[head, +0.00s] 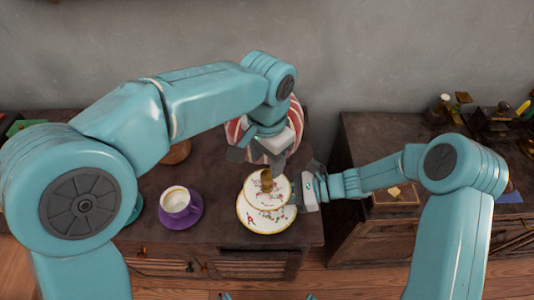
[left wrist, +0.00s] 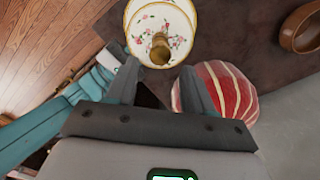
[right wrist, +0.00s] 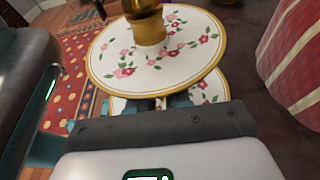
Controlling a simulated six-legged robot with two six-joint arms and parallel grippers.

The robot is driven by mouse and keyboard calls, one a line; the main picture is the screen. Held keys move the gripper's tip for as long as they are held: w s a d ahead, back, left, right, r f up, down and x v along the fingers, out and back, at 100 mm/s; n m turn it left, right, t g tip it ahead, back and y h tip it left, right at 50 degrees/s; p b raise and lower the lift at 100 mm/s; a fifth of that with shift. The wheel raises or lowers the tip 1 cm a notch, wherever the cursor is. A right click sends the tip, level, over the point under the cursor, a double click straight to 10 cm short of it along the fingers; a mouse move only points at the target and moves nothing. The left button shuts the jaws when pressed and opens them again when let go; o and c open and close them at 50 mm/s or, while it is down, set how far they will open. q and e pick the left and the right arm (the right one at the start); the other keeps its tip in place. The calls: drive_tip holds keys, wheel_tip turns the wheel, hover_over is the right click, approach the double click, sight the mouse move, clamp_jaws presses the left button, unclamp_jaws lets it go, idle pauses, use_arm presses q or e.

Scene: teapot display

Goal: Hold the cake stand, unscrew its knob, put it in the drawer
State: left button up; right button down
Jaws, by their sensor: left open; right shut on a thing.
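The cake stand (head: 262,221) has two white, flowered, gold-rimmed plates and stands near the front right of the left cabinet top. Its brass knob (head: 267,180) rises upright from the upper plate and also shows in the left wrist view (left wrist: 160,48). My left gripper (head: 257,160) is open above and behind the knob; in its wrist view the knob lies just beyond and between the fingertips. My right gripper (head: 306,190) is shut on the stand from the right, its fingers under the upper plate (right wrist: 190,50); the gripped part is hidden. Drawer fronts (head: 258,266) show below the cabinet top.
A red-and-white striped round object (head: 293,120) stands close behind the stand. A white cup (head: 175,198) on a purple saucer (head: 163,221) is to the left. A brown bowl-like object (head: 178,152) lies behind it. A second cabinet (head: 365,140) stands right, across a gap.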

sight(267, 173)
use_arm(q)
wheel_tip(267, 173, down, 7)
drive_tip(key=shift+f, duration=0.1)
idle(0.3)
clamp_jaws()
drive_tip(key=n, duration=0.3)
drive_tip(key=shift+r, duration=0.35)
idle(0.3)
drive_tip(key=shift+r, duration=0.85)
drive_tip(key=shift+r, duration=0.1)
